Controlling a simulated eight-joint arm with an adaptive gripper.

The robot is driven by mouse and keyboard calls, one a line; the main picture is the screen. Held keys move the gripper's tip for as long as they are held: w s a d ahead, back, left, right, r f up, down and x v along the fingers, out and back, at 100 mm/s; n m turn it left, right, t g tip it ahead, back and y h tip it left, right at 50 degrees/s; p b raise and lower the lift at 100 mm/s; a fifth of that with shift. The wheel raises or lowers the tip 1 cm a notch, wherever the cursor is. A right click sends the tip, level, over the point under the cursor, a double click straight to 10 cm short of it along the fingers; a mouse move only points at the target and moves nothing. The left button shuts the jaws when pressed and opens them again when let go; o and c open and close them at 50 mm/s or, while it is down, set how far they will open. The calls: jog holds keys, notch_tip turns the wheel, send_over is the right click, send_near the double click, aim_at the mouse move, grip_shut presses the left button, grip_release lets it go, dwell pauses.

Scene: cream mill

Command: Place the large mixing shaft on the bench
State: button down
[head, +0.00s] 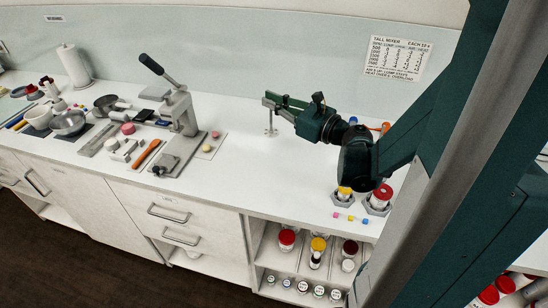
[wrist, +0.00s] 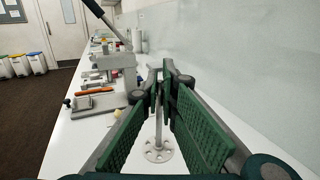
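The large mixing shaft (head: 271,118) is a thin grey rod with a wide foot, upright at the middle of the white bench (head: 240,190). In the wrist view, its rod (wrist: 158,115) rises between my fingertips from a round, holed disc that appears to rest on the bench. My gripper (head: 274,101) reaches in from the right, low over the bench. In the wrist view, my gripper (wrist: 159,88) has its green pads apart on either side of the rod, with a visible gap. Contact at the far tips is hard to make out.
A grey lever press (head: 181,115) stands to the left, with a plate of small round pieces beside it. Capped containers (head: 381,194) and small coloured cubes (head: 350,218) lie at the front right. The bench around the shaft is clear; the wall is behind.

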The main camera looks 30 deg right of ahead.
aim_at(272, 129)
jog(key=shift+s+d+f, duration=0.2)
jog(key=shift+s, duration=0.4)
jog(key=shift+f+b, duration=1.05)
jog(key=shift+f, duration=1.85)
jog(key=shift+f+b, duration=0.8)
jog(key=shift+f, duration=1.5)
jog(key=c, duration=2.7)
grip_release()
jog(key=shift+o, duration=0.2)
jog(key=shift+r, duration=0.15)
